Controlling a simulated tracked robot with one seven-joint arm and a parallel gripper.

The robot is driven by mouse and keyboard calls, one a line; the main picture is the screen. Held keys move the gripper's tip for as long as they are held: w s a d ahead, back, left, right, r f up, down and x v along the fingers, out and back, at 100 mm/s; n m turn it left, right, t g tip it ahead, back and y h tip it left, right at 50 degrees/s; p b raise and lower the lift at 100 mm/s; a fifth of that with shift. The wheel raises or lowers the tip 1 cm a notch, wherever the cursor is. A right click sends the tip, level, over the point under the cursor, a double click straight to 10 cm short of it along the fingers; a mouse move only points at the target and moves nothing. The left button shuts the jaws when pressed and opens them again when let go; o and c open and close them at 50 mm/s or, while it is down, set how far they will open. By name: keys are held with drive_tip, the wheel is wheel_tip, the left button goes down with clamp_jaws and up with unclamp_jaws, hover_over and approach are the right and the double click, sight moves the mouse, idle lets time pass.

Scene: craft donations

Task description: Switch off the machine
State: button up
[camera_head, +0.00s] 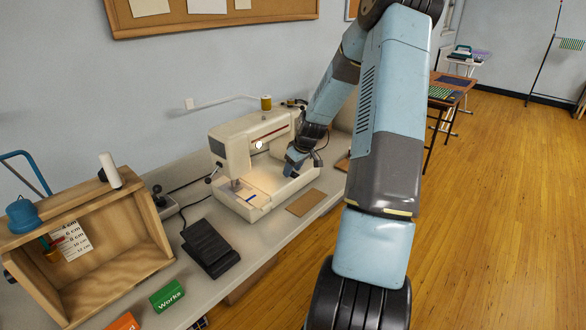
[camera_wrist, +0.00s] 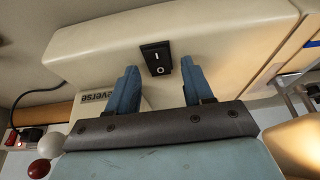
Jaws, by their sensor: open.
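The sewing machine (camera_head: 232,150) is a cream machine standing on the long table against the wall. Its lamp glows over the needle area at its left end. In the wrist view, a black rocker switch (camera_wrist: 156,58) marked with a line and a circle sits on the machine's cream body (camera_wrist: 90,50). My gripper (camera_wrist: 157,83) is open, with blue fingers on either side below the switch and nothing between them. In the head view my gripper (camera_head: 294,158) is at the machine's right end, where the switch is hidden.
A black foot pedal (camera_head: 208,247) lies on the table in front of the machine. A wooden crate (camera_head: 140,200) stands at the left, with a green "Works" block (camera_head: 167,296) near it. A brown card (camera_head: 306,202) lies near the table's front edge.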

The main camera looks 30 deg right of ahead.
clamp_jaws()
idle(0.5)
drive_tip(key=shift+w+a+g+h, duration=0.1)
drive_tip(key=shift+w+g+h, duration=0.15)
drive_tip(key=shift+g, duration=0.45)
drive_tip(key=shift+w+g, duration=0.1)
drive_tip(key=shift+g, duration=0.4)
drive_tip(key=shift+h, duration=0.25)
unclamp_jaws()
